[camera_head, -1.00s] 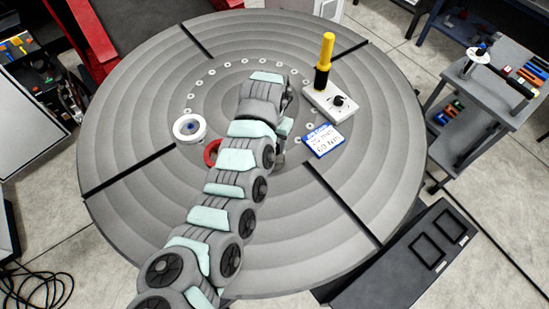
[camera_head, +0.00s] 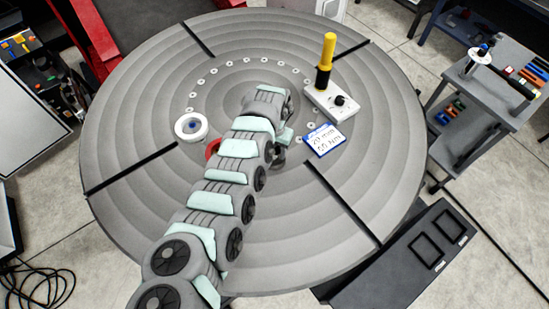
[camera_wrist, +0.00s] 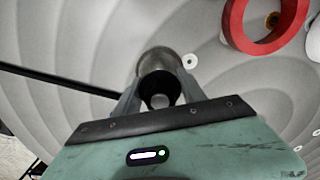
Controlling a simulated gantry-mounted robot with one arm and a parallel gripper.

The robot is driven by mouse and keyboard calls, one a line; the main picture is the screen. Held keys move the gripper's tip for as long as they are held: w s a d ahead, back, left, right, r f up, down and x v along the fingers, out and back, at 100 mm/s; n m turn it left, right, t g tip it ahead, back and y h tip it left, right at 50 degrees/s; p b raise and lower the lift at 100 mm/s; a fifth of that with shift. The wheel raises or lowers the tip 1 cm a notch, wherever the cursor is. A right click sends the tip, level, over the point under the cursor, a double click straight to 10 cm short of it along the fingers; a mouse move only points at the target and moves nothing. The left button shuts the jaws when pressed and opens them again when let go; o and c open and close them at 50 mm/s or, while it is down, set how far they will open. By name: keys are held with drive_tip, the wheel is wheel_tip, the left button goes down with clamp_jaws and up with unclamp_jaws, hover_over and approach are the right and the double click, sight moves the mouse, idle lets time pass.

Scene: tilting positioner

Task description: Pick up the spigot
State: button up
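A grey metal cylindrical piece, which I take to be the spigot (camera_wrist: 158,58), shows in the wrist view just past my gripper (camera_wrist: 161,84). Its round rim is visible, with a dark opening and a lighter round centre nearer to me. The two fingers stand apart, one on each side of it; I cannot see clear contact.
A red ring (camera_wrist: 232,25) lies close by on the round grooved table (camera_head: 130,120). A white ring with a blue centre (camera_head: 191,127) is left of my arm. A yellow-handled tool on a white base (camera_head: 325,70) and a handwritten card (camera_head: 324,139) are to the right.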

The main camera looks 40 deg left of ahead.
clamp_jaws()
drive_tip(key=shift+r, duration=0.1)
idle(0.7)
